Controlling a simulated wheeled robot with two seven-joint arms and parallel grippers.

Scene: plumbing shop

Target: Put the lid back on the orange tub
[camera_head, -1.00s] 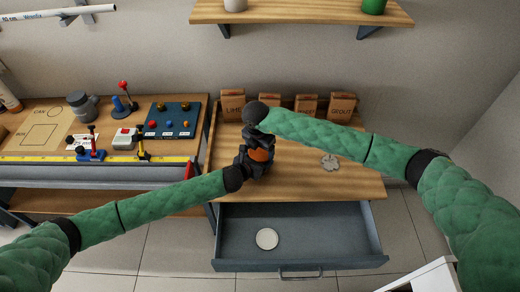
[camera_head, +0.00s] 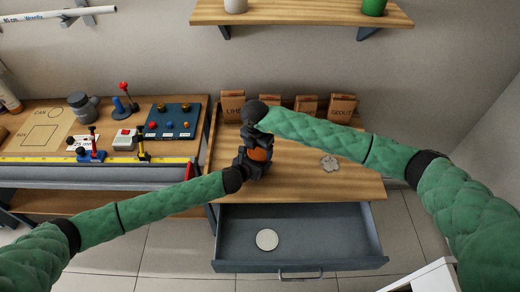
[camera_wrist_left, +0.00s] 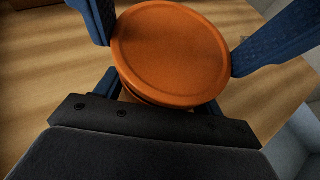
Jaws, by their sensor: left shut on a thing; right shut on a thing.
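The orange tub (camera_head: 259,155) shows as a small orange patch between my grippers above the wooden worktop, mostly hidden by them. In the left wrist view a round orange lid (camera_wrist_left: 170,52) with a raised rim covers the tub's top. A darker edge shows just under it; whether it is fully seated I cannot tell. My left gripper (camera_head: 247,166) is shut on the tub from the front left, its fingers low and partly under the lid. My right gripper (camera_head: 256,140) comes from above and is shut on the lid; its blue fingers lie at the lid's two sides.
An open grey drawer (camera_head: 330,232) below the worktop (camera_head: 310,175) holds a pale round disc (camera_head: 266,239). Labelled brown packets (camera_head: 306,105) stand at the back. A pale flat piece (camera_head: 329,162) lies at right. The left bench (camera_head: 60,148) carries tools; a shelf (camera_head: 300,14) hangs above.

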